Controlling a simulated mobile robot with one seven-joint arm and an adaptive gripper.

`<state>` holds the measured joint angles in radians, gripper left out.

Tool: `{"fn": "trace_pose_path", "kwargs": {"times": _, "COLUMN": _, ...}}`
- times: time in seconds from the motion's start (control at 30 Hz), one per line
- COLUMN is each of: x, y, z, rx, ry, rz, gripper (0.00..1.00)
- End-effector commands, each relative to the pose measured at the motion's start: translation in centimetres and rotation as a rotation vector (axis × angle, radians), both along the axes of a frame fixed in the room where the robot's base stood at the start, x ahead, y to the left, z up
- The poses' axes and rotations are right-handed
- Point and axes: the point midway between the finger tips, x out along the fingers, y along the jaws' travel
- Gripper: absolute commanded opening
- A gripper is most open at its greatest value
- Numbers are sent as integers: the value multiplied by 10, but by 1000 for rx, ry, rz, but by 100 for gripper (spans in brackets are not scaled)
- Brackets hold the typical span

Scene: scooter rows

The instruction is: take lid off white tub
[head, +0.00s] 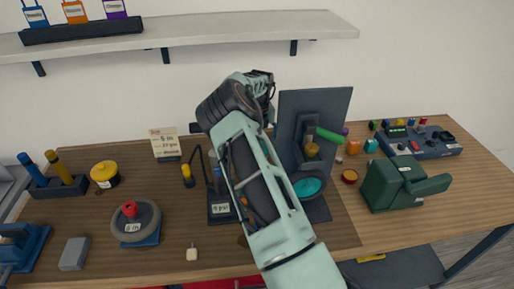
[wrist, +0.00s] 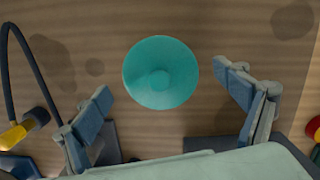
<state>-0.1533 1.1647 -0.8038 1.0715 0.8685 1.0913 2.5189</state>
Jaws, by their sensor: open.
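In the wrist view a round teal lid-like disc (wrist: 160,72) with a small raised centre lies below my gripper (wrist: 169,84). The open fingers stand either side of it, apart from it. No white tub wall shows under the disc from above, so I cannot tell what it sits on. In the head view my gripper (head: 262,84) is at the top of my arm, above the back of the bench. My arm hides the bench behind it there, and no white tub shows.
A black stand with a teal dish (head: 308,187) is right of my arm, before a grey upright panel (head: 335,105). A green machine (head: 400,183) stands farther right. A yellow-handled tool (head: 187,175) and a yellow lidded pot (head: 105,174) are left. A shelf (head: 200,32) hangs above.

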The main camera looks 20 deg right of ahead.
Motion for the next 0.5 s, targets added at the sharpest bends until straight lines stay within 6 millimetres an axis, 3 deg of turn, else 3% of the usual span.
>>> {"fn": "trace_pose_path", "kwargs": {"times": 0.07, "x": 0, "y": 0, "z": 0, "rx": 0, "ry": 0, "rz": 0, "gripper": 86}}
{"fn": "trace_pose_path", "kwargs": {"times": 0.5, "x": 0, "y": 0, "z": 0, "rx": 0, "ry": 1, "rz": 1, "gripper": 38}}
